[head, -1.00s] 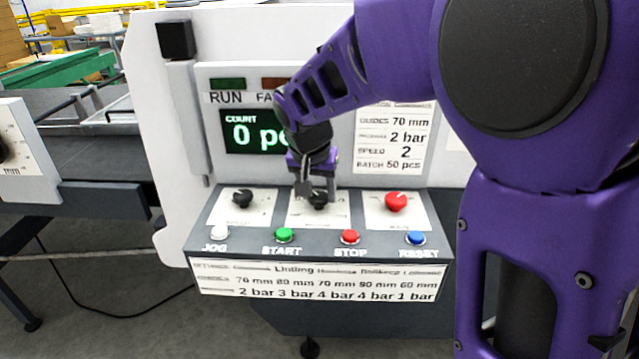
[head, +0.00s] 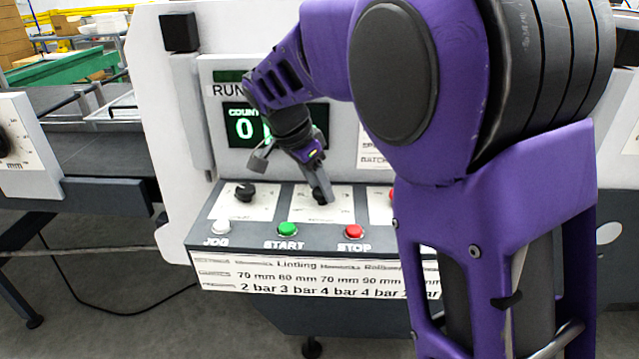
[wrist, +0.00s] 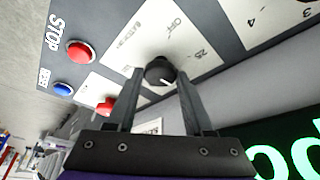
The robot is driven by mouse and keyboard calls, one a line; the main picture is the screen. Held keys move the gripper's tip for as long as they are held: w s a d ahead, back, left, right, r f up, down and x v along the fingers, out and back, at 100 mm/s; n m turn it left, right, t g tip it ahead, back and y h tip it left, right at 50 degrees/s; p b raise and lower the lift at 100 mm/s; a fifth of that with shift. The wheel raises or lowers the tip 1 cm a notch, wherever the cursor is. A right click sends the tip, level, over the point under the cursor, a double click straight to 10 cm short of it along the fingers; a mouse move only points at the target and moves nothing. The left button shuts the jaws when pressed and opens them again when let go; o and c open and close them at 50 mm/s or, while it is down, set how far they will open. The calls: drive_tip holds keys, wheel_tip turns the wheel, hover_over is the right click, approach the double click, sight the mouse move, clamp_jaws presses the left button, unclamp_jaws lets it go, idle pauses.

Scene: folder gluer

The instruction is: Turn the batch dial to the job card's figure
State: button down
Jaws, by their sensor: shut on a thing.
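The batch dial (wrist: 160,70) is a round black knob with a white mark, on a white plate in the wrist view. "OFF" and "25" are printed beside it; its other figures are hidden. My gripper (wrist: 157,78) has a finger on each side of the knob and is shut on it. In the head view my gripper (head: 320,192) reaches down to the middle plate of the sloping panel and covers most of the dial. The job card (head: 374,150) is mostly behind my arm, with only the start of its "BATCH" line showing.
Another black dial (head: 244,191) stands to the left. Below are a white JOG button (head: 221,227), a green START button (head: 287,229) and a red STOP button (head: 353,231). A red knob (wrist: 105,105) and blue button (wrist: 62,89) show in the wrist view. The count display (head: 243,127) is partly covered.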

idle(0.5)
drive_tip(key=shift+c, duration=1.6)
unclamp_jaws()
drive_tip(key=p+v, duration=0.2)
drive_tip(key=v, duration=1.5)
drive_tip(key=shift+r+p, duration=0.2)
drive_tip(key=shift+p, duration=0.2)
drive_tip(key=shift+a, duration=0.15)
